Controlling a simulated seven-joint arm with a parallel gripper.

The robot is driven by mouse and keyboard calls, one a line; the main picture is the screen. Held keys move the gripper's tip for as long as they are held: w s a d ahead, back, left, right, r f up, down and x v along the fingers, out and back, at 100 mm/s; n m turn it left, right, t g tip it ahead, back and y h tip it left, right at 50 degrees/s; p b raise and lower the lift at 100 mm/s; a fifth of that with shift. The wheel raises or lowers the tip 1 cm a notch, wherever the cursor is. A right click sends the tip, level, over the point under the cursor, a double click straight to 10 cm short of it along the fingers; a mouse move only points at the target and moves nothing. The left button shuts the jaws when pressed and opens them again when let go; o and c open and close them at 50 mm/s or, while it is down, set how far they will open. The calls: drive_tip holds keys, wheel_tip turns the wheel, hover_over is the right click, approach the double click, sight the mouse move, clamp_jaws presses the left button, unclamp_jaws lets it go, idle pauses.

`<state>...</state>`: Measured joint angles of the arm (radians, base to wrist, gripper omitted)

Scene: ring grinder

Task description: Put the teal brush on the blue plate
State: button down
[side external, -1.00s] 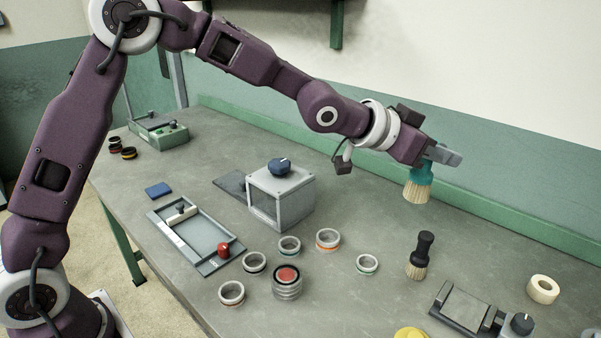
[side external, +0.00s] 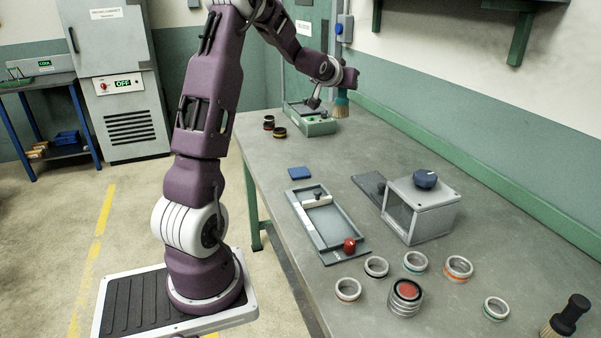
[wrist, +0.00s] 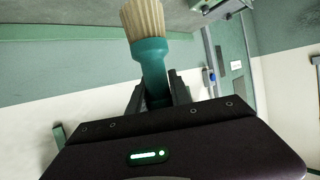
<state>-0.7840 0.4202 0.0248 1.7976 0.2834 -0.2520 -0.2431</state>
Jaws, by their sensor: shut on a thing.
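The teal brush (side external: 341,103) hangs in my gripper (side external: 344,87), bristles down, above the far end of the bench, near the green-topped box. In the wrist view the teal handle (wrist: 151,58) sits between the two dark fingers (wrist: 157,93), which are shut on it; its pale bristles (wrist: 143,19) point away from the gripper. The blue plate (side external: 299,173) is a small flat square lying bare on the grey bench, below and to the left of the brush in the side view. The plate does not clearly show in the wrist view.
The green-topped box (side external: 312,124) and dark rings (side external: 279,133) stand at the far end. A tray fixture with a red knob (side external: 349,245) and a grey box (side external: 422,207) are nearer. Several loose rings (side external: 415,262) and a black brush (side external: 567,314) lie in front.

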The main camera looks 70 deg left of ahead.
drive_tip(key=s+a+n+g+y, duration=0.2)
drive_tip(key=s+a+n+g, duration=0.1)
drive_tip(key=s+a, duration=0.65)
drive_tip(key=shift+t, duration=0.3)
drive_tip(key=f, duration=2)
drive_tip(key=shift+s+d+f, duration=0.25)
drive_tip(key=shift+s+d, duration=0.1)
drive_tip(key=shift+d, duration=0.05)
drive_tip(key=shift+f, duration=0.1)
drive_tip(key=c, duration=1.2)
unclamp_jaws()
